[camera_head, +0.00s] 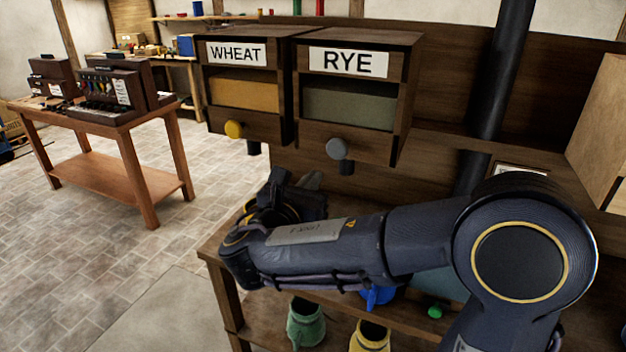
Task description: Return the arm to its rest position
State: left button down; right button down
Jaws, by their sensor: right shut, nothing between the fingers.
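My right arm (330,245) comes in from the lower right and reaches across the wooden bench to the left, its elbow large at the right. Its wrist bends back at the far left end of the forearm. My right gripper (308,184) sits behind the wrist, over the bench and below the bins. It is shut with nothing seen in it; the forearm and wrist hide part of it. My left gripper is not in view.
A WHEAT bin (237,54) and a RYE bin (348,64) with knobs hang above the bench (222,268). A dark pipe (503,65) stands behind the elbow. Green (305,322) and yellow (370,337) vessels sit below. The tiled floor at left is open before a table (110,177).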

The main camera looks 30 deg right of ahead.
jog(key=s+d+f+m+g+y, duration=0.5)
jog(key=s+d+f+m+g, duration=0.4)
jog(key=s+f, duration=0.3)
jog(key=s+a+f+m+y, duration=0.6)
jog(key=s+a+m+y, duration=0.15)
jog(key=s+m, duration=0.35)
jog(key=s+a+r+m+t+y, duration=0.1)
jog(key=s+a+m+t+y, duration=0.1)
jog(key=a+m+y, duration=0.3)
jog(key=a+m, duration=0.1)
jog(key=m, duration=0.2)
jog(key=shift+t, duration=0.4)
jog(key=shift+r, duration=0.1)
